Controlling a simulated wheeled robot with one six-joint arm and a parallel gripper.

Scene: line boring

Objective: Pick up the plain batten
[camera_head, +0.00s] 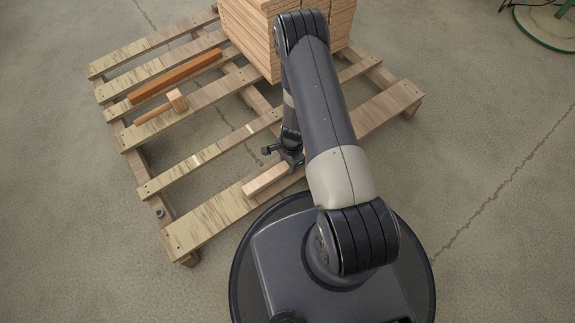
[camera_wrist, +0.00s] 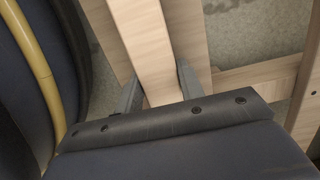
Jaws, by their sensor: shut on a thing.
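The plain batten (camera_head: 264,181) is a short, pale wooden bar at the near slat of the pallet. Its left end shows in the head view, and its right part is hidden by my gripper and arm. My gripper (camera_head: 291,160) is over this batten. In the wrist view the batten (camera_wrist: 146,45) runs between the two grey fingers of my gripper (camera_wrist: 158,88), which are shut on its sides. I cannot tell whether the batten touches the slat or is just above it.
The wooden pallet (camera_head: 205,228) has open gaps between its slats. An orange-brown batten (camera_head: 176,76) and a wooden mallet (camera_head: 176,100) lie on its far left. A stack of boards (camera_head: 250,38) stands at the back. A green hose (camera_head: 541,41) lies far right.

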